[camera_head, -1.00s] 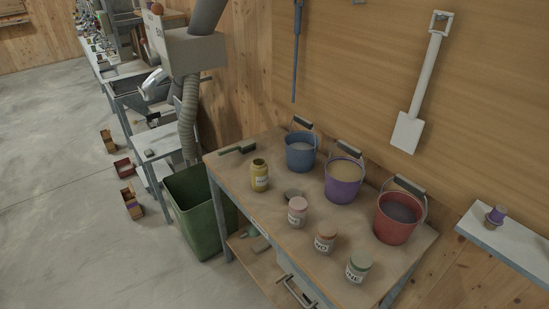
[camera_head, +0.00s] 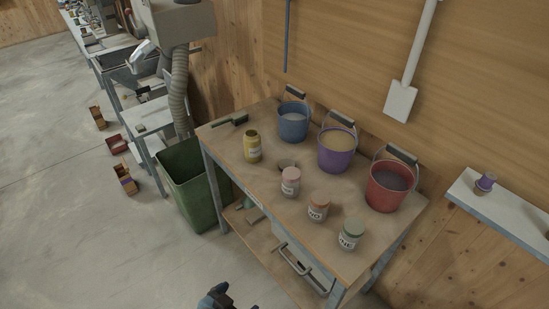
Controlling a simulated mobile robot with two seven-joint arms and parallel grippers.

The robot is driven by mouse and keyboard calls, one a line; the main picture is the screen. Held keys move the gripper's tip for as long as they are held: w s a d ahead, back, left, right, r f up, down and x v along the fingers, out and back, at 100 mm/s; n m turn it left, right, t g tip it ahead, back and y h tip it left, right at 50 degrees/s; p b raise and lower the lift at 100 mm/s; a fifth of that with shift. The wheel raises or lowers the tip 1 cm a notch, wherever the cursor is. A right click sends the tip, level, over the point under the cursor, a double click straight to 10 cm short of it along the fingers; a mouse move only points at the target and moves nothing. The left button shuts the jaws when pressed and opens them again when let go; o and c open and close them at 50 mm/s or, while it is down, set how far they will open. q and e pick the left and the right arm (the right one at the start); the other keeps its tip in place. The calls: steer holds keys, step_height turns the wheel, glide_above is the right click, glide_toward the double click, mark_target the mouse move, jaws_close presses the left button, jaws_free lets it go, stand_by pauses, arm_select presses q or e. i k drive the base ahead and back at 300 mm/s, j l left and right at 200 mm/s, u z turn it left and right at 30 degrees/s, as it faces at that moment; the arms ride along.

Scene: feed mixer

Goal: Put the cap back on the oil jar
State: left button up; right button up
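A yellow jar (camera_head: 253,147) with a pale label stands upright and open-topped on the wooden workbench (camera_head: 270,215). Its label is too small to read, so I cannot be sure it is the oil jar. A small dark grey-brown round thing (camera_head: 287,164), perhaps the cap, lies on the bench just right of the yellow jar. Part of a dark gripper with a blue piece (camera_head: 216,298), seemingly my left, shows at the bottom edge, over the floor in front of the bench and well away from the jar. Its fingers are not clear. My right gripper is not in view.
Lidded pink (camera_head: 291,181), orange (camera_head: 318,206) and green (camera_head: 351,233) jars line the bench front. Blue (camera_head: 293,125), purple (camera_head: 336,153) and red (camera_head: 386,189) buckets stand behind. A green bin (camera_head: 184,190) is left of the bench; the floor in front is clear.

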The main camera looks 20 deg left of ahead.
mark_target(252, 143)
steer(key=j+z, duration=0.2)
steer(key=z, duration=0.15)
steer(key=i+j+z, duration=0.1)
steer(key=z, duration=0.25)
steer(key=j+z, duration=0.35)
steer(key=k+j+z, duration=0.2)
steer(key=j, duration=0.3)
steer(key=j+z, duration=0.2)
steer(key=j, duration=0.35)
steer(key=k+j, duration=0.1)
steer(key=j, duration=0.3)
steer(key=k+j, duration=0.1)
steer(key=j, duration=0.3)
steer(key=j+z, duration=0.1)
steer(key=j, duration=0.3)
steer(key=k+j, duration=0.15)
steer(key=j, duration=0.2)
